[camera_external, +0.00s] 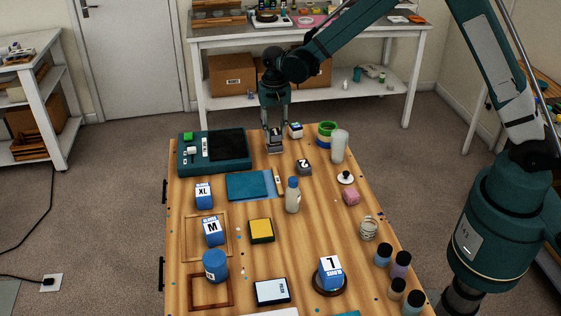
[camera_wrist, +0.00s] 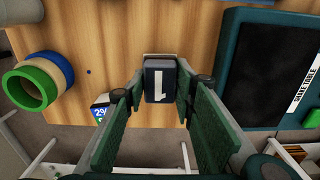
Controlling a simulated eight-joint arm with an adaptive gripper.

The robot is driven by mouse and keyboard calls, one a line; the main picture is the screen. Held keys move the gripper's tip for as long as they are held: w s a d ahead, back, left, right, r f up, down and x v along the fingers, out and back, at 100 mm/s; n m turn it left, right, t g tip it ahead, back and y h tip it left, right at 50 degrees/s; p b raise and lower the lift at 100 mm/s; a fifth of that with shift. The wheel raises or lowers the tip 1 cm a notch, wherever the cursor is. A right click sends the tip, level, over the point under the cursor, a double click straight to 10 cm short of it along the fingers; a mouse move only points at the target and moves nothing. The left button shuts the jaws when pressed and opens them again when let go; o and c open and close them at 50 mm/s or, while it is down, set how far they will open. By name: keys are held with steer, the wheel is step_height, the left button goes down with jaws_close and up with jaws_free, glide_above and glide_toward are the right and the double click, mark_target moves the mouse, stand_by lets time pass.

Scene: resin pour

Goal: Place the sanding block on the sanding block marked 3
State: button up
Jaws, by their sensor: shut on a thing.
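My gripper (camera_external: 275,126) points down at the far end of the wooden table. In the wrist view my gripper (camera_wrist: 162,82) has its fingers on both sides of a dark sanding block (camera_wrist: 155,92) with a white label reading 1. In the external view this held block (camera_external: 275,134) sits low between the fingers. A paler part (camera_external: 275,147) shows under it; I cannot tell whether it is another block beneath. Another dark block (camera_external: 304,167) with a white label lies to the right and nearer; its number is too small to read surely. I cannot make out a mark 3.
A teal machine with a black pad (camera_external: 232,144) stands just left of my gripper. Bottles and boxes crowd the nearer table.

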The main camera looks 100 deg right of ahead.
mark_target(275, 132)
steer(key=shift+f, duration=0.85)
steer(key=shift+f, duration=0.2)
steer(key=o, duration=0.9)
steer(key=shift+r, duration=0.15)
step_height(275, 132, up, 12)
steer(key=shift+r, duration=0.1)
stand_by(0.4)
steer(key=shift+a, duration=0.1)
